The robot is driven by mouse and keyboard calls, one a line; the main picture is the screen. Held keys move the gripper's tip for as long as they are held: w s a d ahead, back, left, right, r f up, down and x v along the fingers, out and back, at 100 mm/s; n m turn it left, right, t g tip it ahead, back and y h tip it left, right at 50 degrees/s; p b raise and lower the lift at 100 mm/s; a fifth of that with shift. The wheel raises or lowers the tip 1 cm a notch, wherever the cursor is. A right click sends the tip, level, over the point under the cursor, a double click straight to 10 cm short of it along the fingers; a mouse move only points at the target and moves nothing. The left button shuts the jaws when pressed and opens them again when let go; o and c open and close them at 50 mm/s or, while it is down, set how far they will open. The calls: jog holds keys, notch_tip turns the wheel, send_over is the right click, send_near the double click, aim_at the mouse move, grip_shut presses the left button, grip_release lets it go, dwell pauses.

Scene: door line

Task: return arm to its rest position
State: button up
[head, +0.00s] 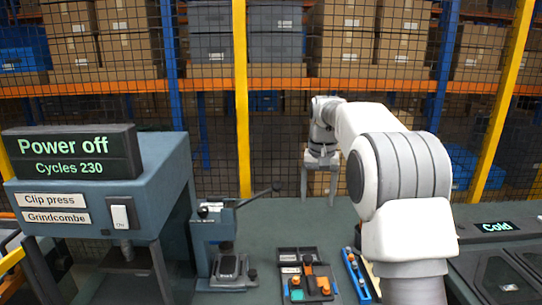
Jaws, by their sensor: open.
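My arm (385,150) rises from the lower right and reaches forward over the green bench. My gripper (318,190) hangs at its far end, fingers pointing down and apart, with nothing between them. It is above the far part of the bench, clear of the tools. The fingertips show against the mesh fence and bench edge, so their exact height is hard to tell.
The clip press (95,200) at left reads "Power off, Cycles 230". A lever press (228,245), a dark parts tray (305,275) and a blue tray (355,275) stand on the bench. A panel at right reads "Cold" (497,227). A mesh fence stands behind.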

jog(key=s+r+n+t, duration=0.1)
jog(key=s+r, duration=0.3)
jog(key=s, duration=0.6)
jog(key=s+r+t, duration=0.1)
jog(key=s+r, duration=0.4)
jog(key=s, duration=0.5)
jog(key=s+f+n+t, duration=0.1)
jog(key=s+f, duration=0.2)
jog(key=s, duration=0.5)
jog(key=s+f+t, duration=0.1)
jog(key=s+f, duration=0.3)
jog(key=s, duration=0.4)
jog(key=shift+s+n+t, duration=0.2)
jog(key=shift+n+t, duration=0.1)
jog(key=shift+n, duration=0.1)
jog(key=shift+f, duration=0.1)
